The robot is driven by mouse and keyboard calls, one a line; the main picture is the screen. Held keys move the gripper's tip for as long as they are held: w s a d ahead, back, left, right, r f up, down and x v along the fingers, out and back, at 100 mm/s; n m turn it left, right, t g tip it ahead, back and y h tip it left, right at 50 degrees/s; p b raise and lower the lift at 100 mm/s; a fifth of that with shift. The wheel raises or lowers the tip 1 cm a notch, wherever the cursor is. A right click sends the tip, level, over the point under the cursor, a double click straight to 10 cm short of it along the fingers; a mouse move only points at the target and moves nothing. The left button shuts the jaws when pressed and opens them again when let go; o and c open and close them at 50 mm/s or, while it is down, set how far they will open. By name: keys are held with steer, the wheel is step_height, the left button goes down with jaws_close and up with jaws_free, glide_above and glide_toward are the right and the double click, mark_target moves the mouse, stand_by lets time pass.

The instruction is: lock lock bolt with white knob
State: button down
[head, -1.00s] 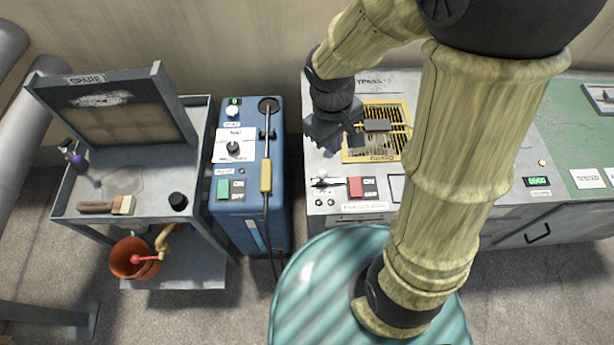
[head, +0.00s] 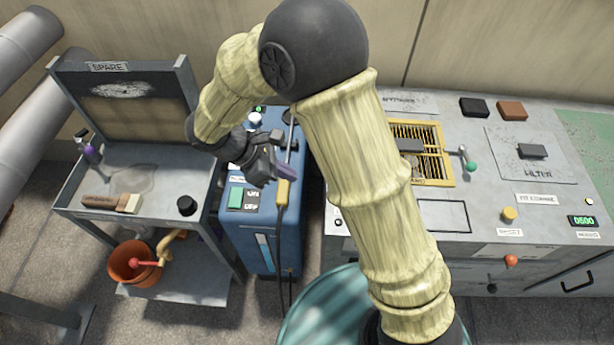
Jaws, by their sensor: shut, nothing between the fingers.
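My gripper (head: 286,172) is dark grey and shut, with nothing in it. It is over the blue cabinet (head: 262,222), beside the yellow handle grip on its top. A round white knob (head: 254,119) sits near the back of that cabinet's top, behind my gripper; I cannot tell whether it belongs to a bolt. No bolt with a white knob can be made out clearly. A lever with a green knob (head: 470,166) stands at the right edge of the yellow guard (head: 447,170). My arm hides part of the grey bench top.
The grey bench (head: 480,225) carries a yellow knob (head: 509,213), a filter lid and two small blocks. An orange knob (head: 511,261) is on its front. At left a cart (head: 150,215) holds a brush (head: 112,203) and a black knob (head: 187,205). A teal drum is below.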

steer(key=x, duration=0.4)
steer(key=d+r+x, duration=0.1)
steer(key=x, duration=0.7)
steer(key=shift+w+d+b, duration=0.2)
steer(key=shift+d+b, duration=0.2)
steer(key=shift+d, duration=0.1)
steer(key=shift+r, duration=0.1)
